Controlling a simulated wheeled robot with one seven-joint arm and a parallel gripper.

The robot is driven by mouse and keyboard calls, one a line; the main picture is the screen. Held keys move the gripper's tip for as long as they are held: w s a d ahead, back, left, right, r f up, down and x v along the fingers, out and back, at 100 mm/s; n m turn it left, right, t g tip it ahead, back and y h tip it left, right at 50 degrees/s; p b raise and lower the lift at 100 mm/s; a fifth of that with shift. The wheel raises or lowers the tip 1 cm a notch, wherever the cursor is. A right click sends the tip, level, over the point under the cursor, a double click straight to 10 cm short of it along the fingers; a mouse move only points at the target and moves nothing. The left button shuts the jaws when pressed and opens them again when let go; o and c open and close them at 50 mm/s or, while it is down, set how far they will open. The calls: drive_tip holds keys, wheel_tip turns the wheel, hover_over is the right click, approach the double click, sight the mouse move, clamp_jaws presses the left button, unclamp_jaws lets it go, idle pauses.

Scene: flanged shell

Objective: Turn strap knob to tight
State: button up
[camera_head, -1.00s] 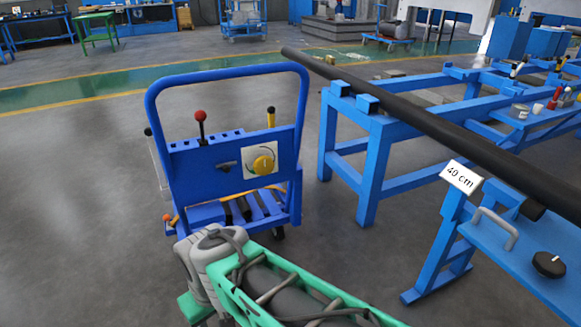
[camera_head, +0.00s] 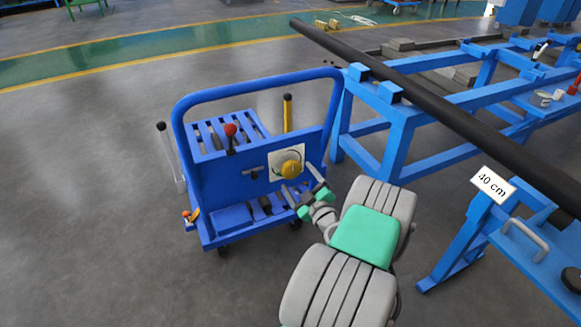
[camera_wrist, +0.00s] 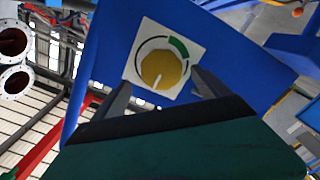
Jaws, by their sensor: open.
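The yellow strap knob (camera_head: 291,168) sits on a white square plate on the blue panel of the cart (camera_head: 225,170). In the wrist view the knob (camera_wrist: 162,68) shows a white pointer line toward its lower left. A curved scale with a green segment (camera_wrist: 178,46) runs around its upper part. My gripper (camera_head: 307,190) is just in front of the panel, slightly below and right of the knob. In the wrist view its two fingers (camera_wrist: 160,92) are spread on either side of the knob's lower part. Nothing is held. I cannot tell whether the fingers touch the knob.
The cart has a red-knobbed lever (camera_head: 230,130), a yellow-and-black handle (camera_head: 287,113) and a black-knobbed lever (camera_head: 161,127). A long black pipe (camera_head: 430,105) lies on blue stands at the right, near a "40 cm" sign (camera_head: 492,184). Open floor lies left of the cart.

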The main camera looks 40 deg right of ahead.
sight(292, 172)
drive_tip(key=x, duration=0.5)
drive_tip(key=shift+a, duration=0.2)
drive_tip(key=shift+c, duration=0.5)
drive_tip(key=c, duration=1.3)
